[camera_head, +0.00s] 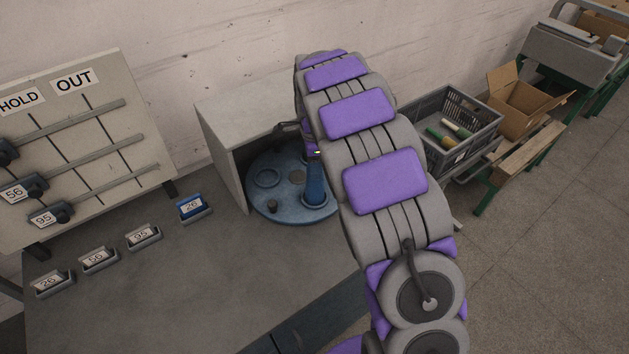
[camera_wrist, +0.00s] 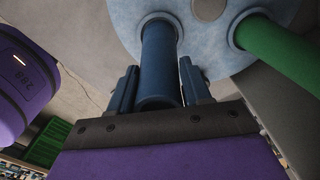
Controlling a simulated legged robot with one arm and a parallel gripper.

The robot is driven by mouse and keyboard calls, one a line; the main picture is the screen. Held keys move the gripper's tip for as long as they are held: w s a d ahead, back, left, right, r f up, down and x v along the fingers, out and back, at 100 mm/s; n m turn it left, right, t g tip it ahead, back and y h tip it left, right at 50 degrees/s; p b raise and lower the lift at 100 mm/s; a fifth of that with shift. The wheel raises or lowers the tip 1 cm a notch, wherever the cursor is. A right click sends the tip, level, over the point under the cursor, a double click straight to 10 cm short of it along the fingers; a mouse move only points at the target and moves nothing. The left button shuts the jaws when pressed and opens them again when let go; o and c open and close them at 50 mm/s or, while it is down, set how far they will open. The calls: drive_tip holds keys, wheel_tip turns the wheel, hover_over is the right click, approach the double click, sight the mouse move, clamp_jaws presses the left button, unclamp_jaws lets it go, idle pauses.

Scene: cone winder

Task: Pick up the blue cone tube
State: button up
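The blue cone tube (camera_head: 314,184) stands in a ringed seat on a round blue plate (camera_head: 277,213). The upper part of the tube is hidden behind my arm in the head view. In the wrist view the blue tube (camera_wrist: 160,62) runs from its seat on the plate (camera_wrist: 205,45) to between the fingers of my gripper (camera_wrist: 160,85). One dark blue finger lies close along each side of the tube. Any gap is too small to tell whether they press on it. The tube's near end is close to the palm.
A green tube (camera_wrist: 280,55) stands in another seat beside the blue one. A grey panel (camera_head: 222,160) walls the plate's left side. A grey crate (camera_head: 463,150) with tubes and a cardboard box (camera_head: 525,100) are at right. Labelled holders (camera_head: 143,237) line the bench (camera_head: 200,290).

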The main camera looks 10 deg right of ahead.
drive_tip(key=c, duration=0.7)
